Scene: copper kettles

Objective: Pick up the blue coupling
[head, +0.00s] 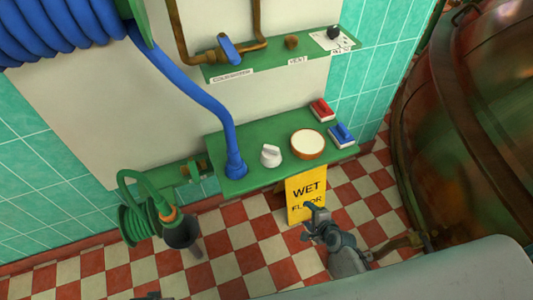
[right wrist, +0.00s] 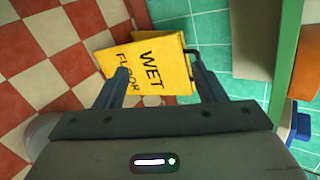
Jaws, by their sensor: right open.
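The blue coupling (head: 236,167) is at the lower end of the blue hose (head: 205,95). It stands upright at the left end of the green shelf (head: 270,178). My right gripper (head: 311,210) is open and empty, low in front of the shelf, right of and apart from the coupling. In the right wrist view its two fingers (right wrist: 160,68) are spread before the yellow sign, with nothing between them. The coupling does not show clearly there. A small dark piece at the bottom edge of the head view may be my left gripper; its jaws cannot be made out.
A white knob (head: 271,155), a round bowl-like dish (head: 308,144), a red switch (head: 321,110) and a blue switch (head: 341,135) are on the shelf. A yellow wet-floor sign (head: 303,194) stands below. A green hose reel (head: 140,222) is at left, a copper kettle (head: 470,110) at right.

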